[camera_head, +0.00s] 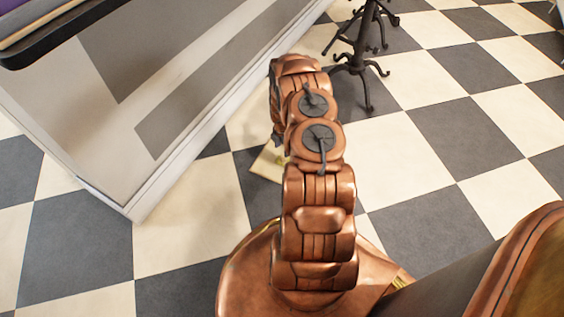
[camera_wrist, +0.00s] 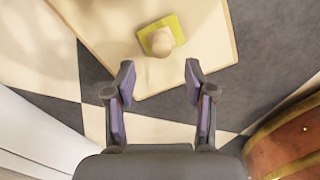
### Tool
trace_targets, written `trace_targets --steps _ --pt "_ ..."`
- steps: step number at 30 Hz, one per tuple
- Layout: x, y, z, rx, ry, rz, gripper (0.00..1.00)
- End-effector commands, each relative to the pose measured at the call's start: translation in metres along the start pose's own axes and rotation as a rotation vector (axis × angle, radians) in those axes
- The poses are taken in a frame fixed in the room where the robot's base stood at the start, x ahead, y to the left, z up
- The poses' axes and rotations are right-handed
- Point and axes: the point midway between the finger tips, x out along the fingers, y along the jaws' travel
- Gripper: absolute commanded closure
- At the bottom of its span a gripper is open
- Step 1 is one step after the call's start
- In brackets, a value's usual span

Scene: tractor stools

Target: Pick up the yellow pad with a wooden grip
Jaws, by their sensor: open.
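The yellow pad (camera_wrist: 176,28) with a rounded wooden grip (camera_wrist: 158,41) shows in the wrist view, lying near the corner of a pale tan board (camera_wrist: 215,55). My gripper (camera_wrist: 160,78) is open and empty. Its two dark fingers with purple inner faces are spread on either side, below the pad in the picture and apart from it. In the head view my copper arm covers most of this spot. Only a corner of the pale board (camera_head: 266,165) shows beside the arm, and the pad cannot be clearly made out there.
A grey and white platform (camera_head: 150,130) with a raised edge stands at the left. A black stool with a curled iron base (camera_head: 358,65) stands beyond my arm. The checkered floor is clear at the right (camera_head: 465,135).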

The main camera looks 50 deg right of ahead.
Motion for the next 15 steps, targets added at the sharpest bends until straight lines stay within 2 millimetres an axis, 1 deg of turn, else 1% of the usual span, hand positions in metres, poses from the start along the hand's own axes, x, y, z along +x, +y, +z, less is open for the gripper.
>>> trace_targets --steps 1,8,15 --pt "0.008 -0.001 0.000 0.001 0.001 -0.002 0.46" --pt "0.023 -0.002 0.000 0.001 0.002 -0.003 0.46" --pt "0.054 -0.002 0.002 -0.001 0.003 -0.003 0.46"
